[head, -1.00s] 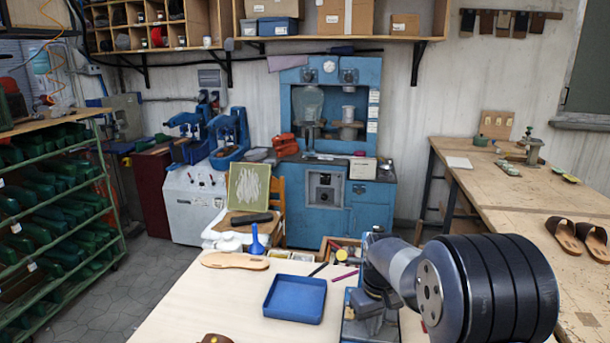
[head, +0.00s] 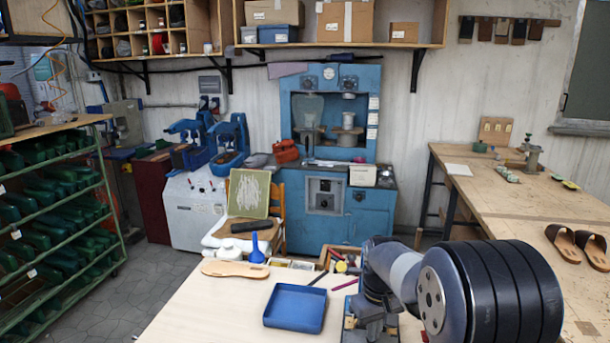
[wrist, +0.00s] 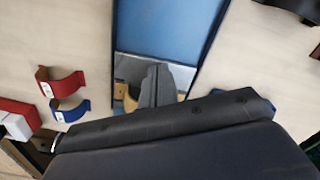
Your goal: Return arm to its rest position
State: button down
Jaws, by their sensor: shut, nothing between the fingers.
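My arm reaches in at the lower right of the head view, its thick black ribbed section close to the camera. My gripper (head: 372,325) points down over a blue fixture (head: 350,334) on the pale bench (head: 205,310). In the wrist view, my dark gripper body fills the bottom, and the grey fingers (wrist: 155,85) look shut together with nothing between them. Beyond them is a blue surface (wrist: 165,28) with dark edges. I cannot tell whether the fingers touch it.
A blue tray (head: 295,308), a wooden sole form (head: 235,270) and a blue funnel (head: 256,250) stand left of my arm. Red (wrist: 62,84) and blue (wrist: 70,111) strap pieces lie beside the gripper. Sandals (head: 580,245) rest on the right-hand bench.

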jog(key=f+b, duration=0.1)
jog(key=f, duration=0.1)
jog(key=f+b, duration=0.3)
jog(key=shift+w+f, duration=0.25)
jog(key=shift+f, duration=0.1)
jog(key=shift+s+f, duration=0.15)
jog(key=shift+s+a, duration=0.1)
jog(key=shift+s, duration=0.45)
jog(key=shift+r, duration=0.2)
